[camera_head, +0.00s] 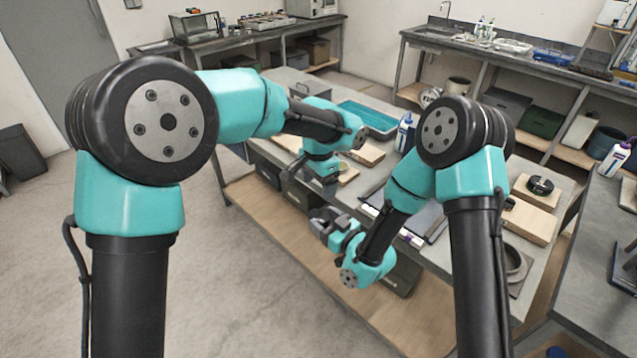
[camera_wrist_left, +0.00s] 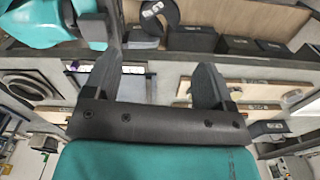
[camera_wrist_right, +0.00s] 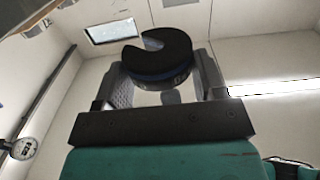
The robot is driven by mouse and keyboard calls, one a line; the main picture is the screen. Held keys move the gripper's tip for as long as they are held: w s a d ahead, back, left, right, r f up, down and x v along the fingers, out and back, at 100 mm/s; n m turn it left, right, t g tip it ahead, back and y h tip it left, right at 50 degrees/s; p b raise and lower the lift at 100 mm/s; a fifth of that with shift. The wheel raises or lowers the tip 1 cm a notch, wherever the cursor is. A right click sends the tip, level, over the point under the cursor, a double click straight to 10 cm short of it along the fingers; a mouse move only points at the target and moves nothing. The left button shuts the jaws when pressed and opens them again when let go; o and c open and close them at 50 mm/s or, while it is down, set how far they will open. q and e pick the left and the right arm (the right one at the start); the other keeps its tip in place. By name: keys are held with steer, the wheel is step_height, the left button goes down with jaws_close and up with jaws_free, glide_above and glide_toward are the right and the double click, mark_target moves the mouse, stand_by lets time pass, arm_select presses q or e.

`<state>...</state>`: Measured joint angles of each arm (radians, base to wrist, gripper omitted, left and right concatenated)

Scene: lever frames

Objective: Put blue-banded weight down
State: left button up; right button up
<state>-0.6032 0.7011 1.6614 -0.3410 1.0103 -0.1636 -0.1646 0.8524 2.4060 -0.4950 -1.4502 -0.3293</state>
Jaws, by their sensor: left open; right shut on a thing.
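The blue-banded weight (camera_wrist_right: 155,65) is a dark slotted disc with a blue band round its side. In the right wrist view it sits between the fingers of my right gripper (camera_wrist_right: 160,85), which is shut on it. In the head view my right gripper (camera_head: 326,222) is in front of the bench's near edge, and the weight is hard to make out. My left gripper (camera_wrist_left: 158,80) is open and empty. In the head view its fingers (camera_head: 326,188) point down by the bench's near edge. A dark slotted disc, apparently the same weight, shows in the left wrist view (camera_wrist_left: 160,14).
Wooden boards (camera_head: 370,155) and a teal-lined tray (camera_head: 368,116) lie on the bench. A white bottle (camera_head: 404,132) stands beside the tray. At the bench's right end a black weight (camera_head: 540,185) rests on a wooden block. A lower shelf (camera_head: 285,225) runs under the bench.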

arm_select(q)
step_height(320, 180, down, 12)
stand_by(0.7)
steer(key=c, duration=0.9)
steer(key=shift+c, duration=0.4)
arm_select(e)
steer(key=o, duration=1.1)
steer(key=shift+o, duration=0.2)
